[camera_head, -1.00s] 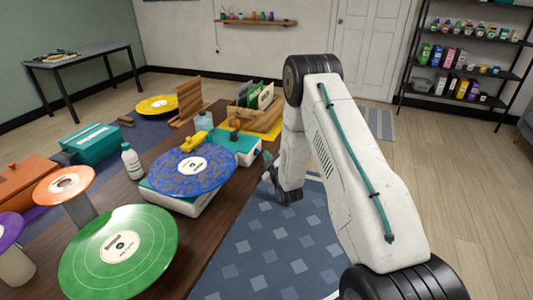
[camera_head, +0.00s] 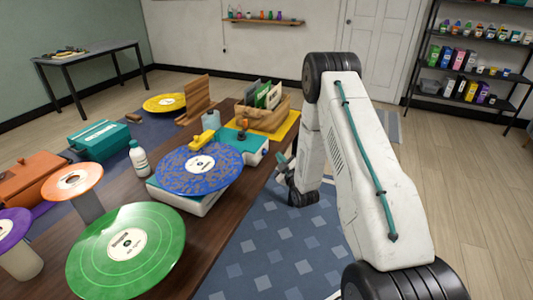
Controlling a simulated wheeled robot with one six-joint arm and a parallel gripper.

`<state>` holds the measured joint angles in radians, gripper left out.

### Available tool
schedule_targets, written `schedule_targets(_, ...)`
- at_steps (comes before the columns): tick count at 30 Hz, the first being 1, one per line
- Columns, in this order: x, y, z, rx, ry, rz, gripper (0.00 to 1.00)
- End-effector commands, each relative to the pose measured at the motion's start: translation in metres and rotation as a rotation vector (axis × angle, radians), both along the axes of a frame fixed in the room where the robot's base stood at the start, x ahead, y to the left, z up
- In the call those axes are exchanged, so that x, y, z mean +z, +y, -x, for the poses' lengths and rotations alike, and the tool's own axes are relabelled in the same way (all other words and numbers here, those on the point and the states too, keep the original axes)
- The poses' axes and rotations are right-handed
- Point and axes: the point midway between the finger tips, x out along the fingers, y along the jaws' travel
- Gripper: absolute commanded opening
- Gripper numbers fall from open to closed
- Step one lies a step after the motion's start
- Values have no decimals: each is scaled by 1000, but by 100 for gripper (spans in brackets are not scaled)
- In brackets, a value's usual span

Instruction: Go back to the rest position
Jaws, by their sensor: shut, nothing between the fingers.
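My arm stands in the middle right of the view, bent over with its wrist hanging low beside the table's right edge. My gripper (camera_head: 282,164) is small and partly hidden by my wrist. It is shut and empty, over the blue patterned rug near the turntable, apart from it. A blue speckled record (camera_head: 199,168) lies on the white and teal turntable (camera_head: 188,201).
The dark wooden table (camera_head: 213,234) also carries a green record (camera_head: 126,249), an orange record (camera_head: 72,181), a white bottle (camera_head: 138,158) and a wooden record crate (camera_head: 262,120). A dark shelf (camera_head: 470,65) stands at the back right. The floor on the right is clear.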

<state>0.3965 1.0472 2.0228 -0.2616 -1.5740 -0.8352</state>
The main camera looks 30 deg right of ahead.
Motion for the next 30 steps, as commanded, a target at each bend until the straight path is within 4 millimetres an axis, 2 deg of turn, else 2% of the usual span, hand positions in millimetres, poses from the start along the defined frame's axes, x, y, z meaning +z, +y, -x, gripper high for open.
schedule_targets(21, 3, 0, -1, -2, 8, -2, 0)
schedule_targets(23, 11, 2, -5, 1, 22, -9, 0)
schedule_targets(26, 34, 8, -15, 5, 75, -37, 0)
schedule_targets(30, 78, 22, -25, 3, 200, -105, 0)
